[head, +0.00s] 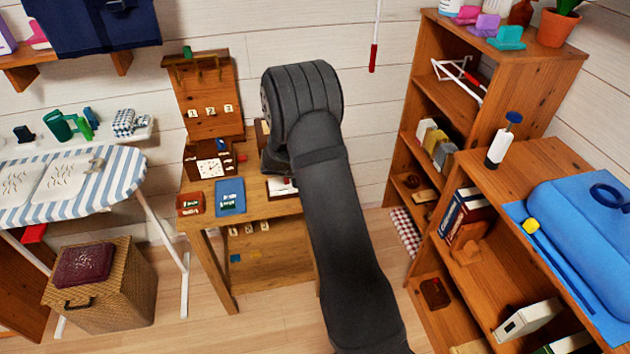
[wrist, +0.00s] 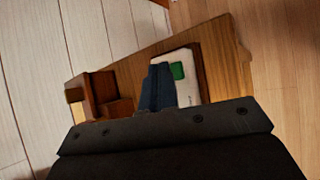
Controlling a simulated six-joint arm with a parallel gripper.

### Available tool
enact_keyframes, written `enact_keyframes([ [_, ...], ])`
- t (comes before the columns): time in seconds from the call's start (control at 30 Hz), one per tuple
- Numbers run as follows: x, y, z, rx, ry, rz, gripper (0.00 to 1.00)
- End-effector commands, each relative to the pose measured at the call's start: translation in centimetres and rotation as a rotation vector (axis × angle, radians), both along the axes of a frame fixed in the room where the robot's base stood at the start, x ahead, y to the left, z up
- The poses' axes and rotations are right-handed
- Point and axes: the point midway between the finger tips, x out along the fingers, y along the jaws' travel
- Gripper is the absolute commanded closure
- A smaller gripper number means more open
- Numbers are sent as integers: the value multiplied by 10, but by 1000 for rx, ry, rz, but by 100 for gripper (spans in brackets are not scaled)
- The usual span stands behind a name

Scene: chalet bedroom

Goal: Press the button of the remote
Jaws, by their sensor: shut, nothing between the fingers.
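A flat white piece with a green patch (wrist: 188,78) lies in a dark wooden tray on the small table in the wrist view; it may be the remote, but I cannot tell for sure. A white piece in a tray (head: 284,187) beside my arm in the head view looks like the same thing, partly hidden. My gripper (wrist: 158,88) shows as dark, closed fingers just left of the white piece in the wrist view, overlapping its edge in the picture. Whether they touch is unclear. In the head view my arm hides the fingers.
The small wooden table (head: 262,207) also bears a blue tray (head: 230,196), a dark red tray (head: 190,203) and a wooden box (head: 209,165). A numbered board (head: 205,95) stands behind. An ironing board (head: 118,185) is at left, shelves (head: 490,168) at right.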

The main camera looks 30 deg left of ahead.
Motion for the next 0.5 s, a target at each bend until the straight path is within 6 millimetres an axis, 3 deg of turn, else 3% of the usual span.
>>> enact_keyframes([
  [0.5, 0, 0, 44, 2, -2, 0, 100],
])
